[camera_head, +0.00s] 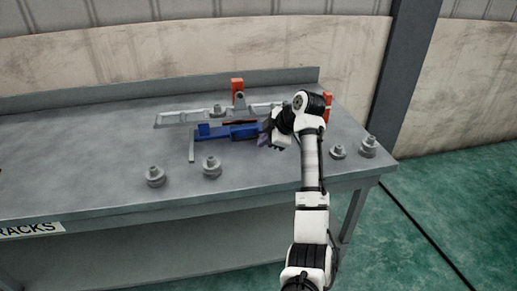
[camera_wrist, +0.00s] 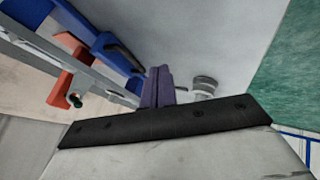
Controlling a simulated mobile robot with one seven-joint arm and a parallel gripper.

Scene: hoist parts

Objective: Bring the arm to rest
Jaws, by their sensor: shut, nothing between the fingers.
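My gripper (camera_head: 264,139) is over the right part of the workbench, at the right end of a blue part (camera_head: 215,132). In the wrist view its purple fingers (camera_wrist: 158,87) are together with nothing between them. The blue part (camera_wrist: 88,38) lies close to the fingers there; I cannot tell whether they touch. My white and black arm reaches in from the lower right, bent at the wrist, and hides part of the bench and hoist parts.
Several grey stepped round parts, such as one at front (camera_head: 212,168), stand on the workbench (camera_head: 90,150). The left bench is mostly clear.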

